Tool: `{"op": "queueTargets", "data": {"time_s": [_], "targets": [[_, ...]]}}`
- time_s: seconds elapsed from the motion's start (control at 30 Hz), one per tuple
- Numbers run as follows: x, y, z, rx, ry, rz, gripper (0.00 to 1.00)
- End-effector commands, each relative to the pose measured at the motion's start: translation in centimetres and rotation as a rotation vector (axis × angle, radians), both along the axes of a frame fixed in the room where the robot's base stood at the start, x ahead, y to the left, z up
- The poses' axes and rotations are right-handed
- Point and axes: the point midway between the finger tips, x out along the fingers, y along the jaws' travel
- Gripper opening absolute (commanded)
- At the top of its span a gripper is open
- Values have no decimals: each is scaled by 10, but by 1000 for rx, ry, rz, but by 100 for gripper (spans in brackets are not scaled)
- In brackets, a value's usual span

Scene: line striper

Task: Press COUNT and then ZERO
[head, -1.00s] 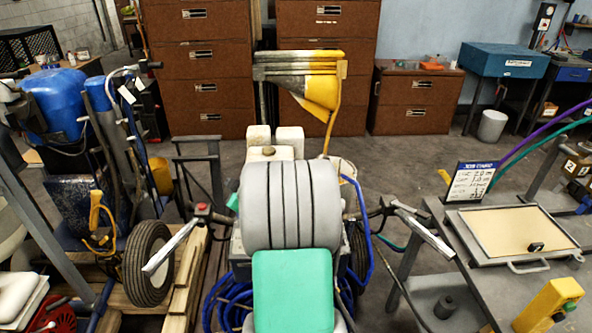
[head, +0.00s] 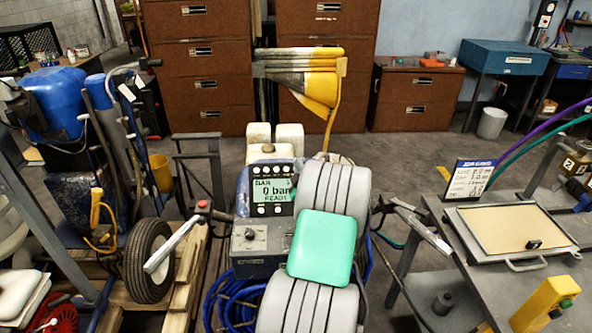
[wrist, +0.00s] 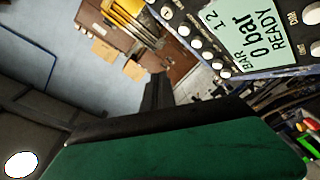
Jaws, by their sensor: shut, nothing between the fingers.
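The control unit's display (head: 271,190) shows "BAR", "0 bar" and "READY" in the head view, left of my grey arm. It also shows, tilted, at the upper right of the wrist view (wrist: 258,35). Small round pale buttons (wrist: 196,43) run along one side of the display, and larger round buttons (wrist: 312,14) sit along the other. Their labels are too small or blurred to read, so I cannot tell which are COUNT and ZERO. My gripper (wrist: 156,90) is shut and empty, apart from the panel in the wrist view. In the head view my arm hides it.
A lower panel with a knob (head: 250,234) sits below the display. Handlebars (head: 172,247) reach out on both sides of the machine. A grey bench (head: 455,225) with a tray and a yellow button box (head: 545,304) stands at the right. Blue hose (head: 222,300) lies below.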

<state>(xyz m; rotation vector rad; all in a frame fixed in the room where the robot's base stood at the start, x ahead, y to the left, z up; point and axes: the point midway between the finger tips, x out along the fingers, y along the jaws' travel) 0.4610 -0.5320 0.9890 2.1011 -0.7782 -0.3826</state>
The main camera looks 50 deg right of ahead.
Motion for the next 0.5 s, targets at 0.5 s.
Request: {"op": "queueTargets", "data": {"time_s": [0.5], "targets": [[33,-35,-53,0,0,3,0]]}}
